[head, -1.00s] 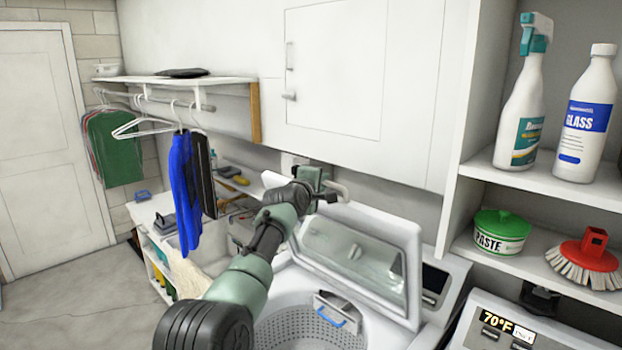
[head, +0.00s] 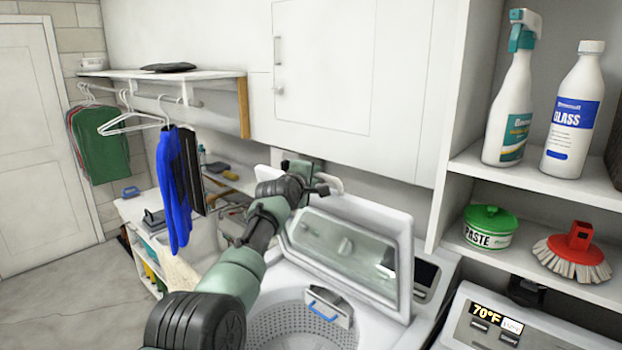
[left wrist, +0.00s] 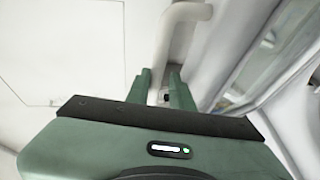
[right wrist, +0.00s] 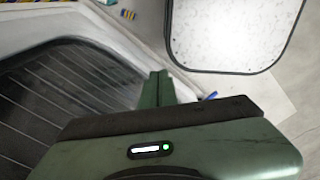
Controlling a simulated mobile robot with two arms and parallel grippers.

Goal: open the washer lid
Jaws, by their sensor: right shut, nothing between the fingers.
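The washer lid (head: 345,250), a white frame around a clear window, stands raised and tilted back above the washer (head: 275,283). The perforated drum (head: 290,325) shows through the open top. My left arm reaches across from the lower left, and its gripper (head: 322,184) is beside the lid's upper left corner, near the wall. In the left wrist view my left gripper (left wrist: 160,80) has its fingers apart, with a white pipe (left wrist: 165,45) beyond them and the lid's edge at right. My right gripper (right wrist: 157,80) is shut and empty.
A shelf unit (head: 540,180) with bottles, a green paste tin (head: 489,226) and a red brush (head: 574,254) stands at right. A second machine's panel (head: 490,325) is below it. Clothes (head: 172,190) hang at left. The floor (head: 70,300) at lower left is clear.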

